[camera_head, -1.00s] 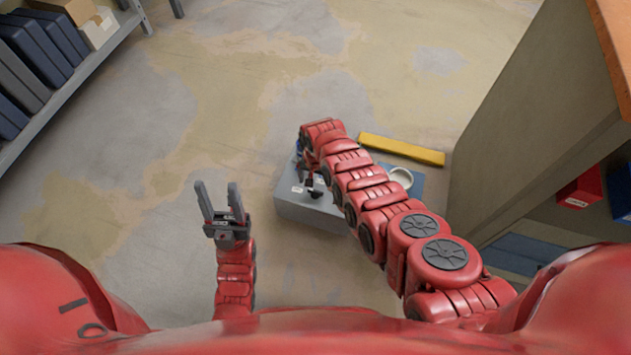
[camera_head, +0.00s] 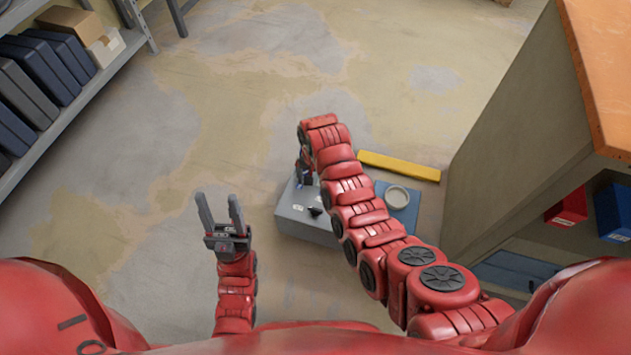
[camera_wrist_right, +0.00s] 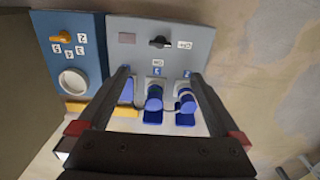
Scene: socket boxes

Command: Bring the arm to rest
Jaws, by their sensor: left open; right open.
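My left gripper (camera_head: 218,200) is open and empty, above bare floor left of the grey box (camera_head: 305,232). My right arm reaches forward over the boxes, its gripper mostly hidden behind the wrist in the head view. In the right wrist view my right gripper (camera_wrist_right: 160,75) is open, its fingers spread over the grey box (camera_wrist_right: 195,40). Two blue socket parts, a left one (camera_wrist_right: 153,100) and a right one (camera_wrist_right: 187,104), show between the fingers. I cannot tell whether the fingers touch them. A black knob (camera_wrist_right: 160,42) is on the grey box.
A blue box (camera_head: 411,214) with a round white socket (camera_head: 397,197) adjoins the grey box. A yellow bar (camera_head: 399,165) lies behind. A cabinet (camera_head: 520,130) stands at right, a shelf with dark cases (camera_head: 40,70) at left. Floor between is free.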

